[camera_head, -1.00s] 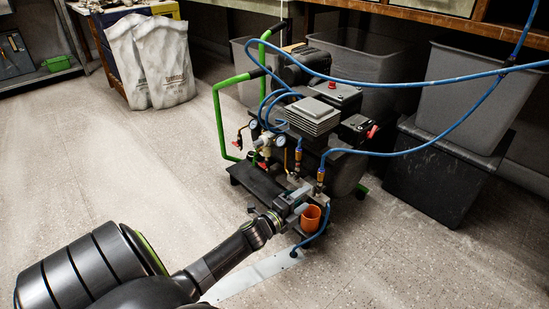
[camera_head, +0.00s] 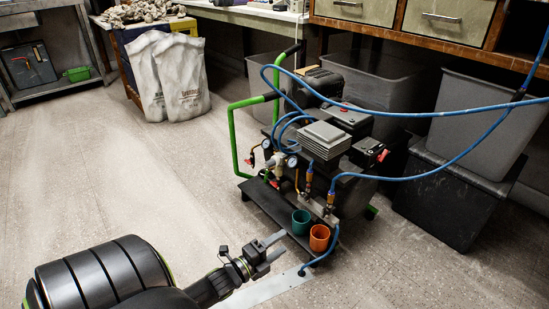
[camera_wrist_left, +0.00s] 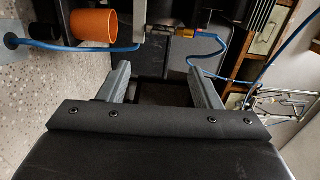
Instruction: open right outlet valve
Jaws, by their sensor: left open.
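The compressor (camera_head: 326,137) stands on the floor with a metal outlet block (camera_head: 318,207) low at its front. A brass outlet fitting with a blue hose (camera_head: 331,200) is at the block's right, and another (camera_head: 308,184) is to its left. A brass fitting also shows in the left wrist view (camera_wrist_left: 185,32). The valve's setting is too small to tell. My left gripper (camera_head: 277,247) is open and empty, in front of and left of the block, apart from it. Its spread fingers (camera_wrist_left: 158,78) show in the wrist view with nothing between them. My right gripper is out of view.
A green cup (camera_head: 301,222) and an orange cup (camera_head: 319,238) sit just before the block. Blue hoses (camera_head: 420,113) cross to the right. Grey bins (camera_head: 476,125) stand behind and right. The floor at left (camera_head: 130,180) is clear.

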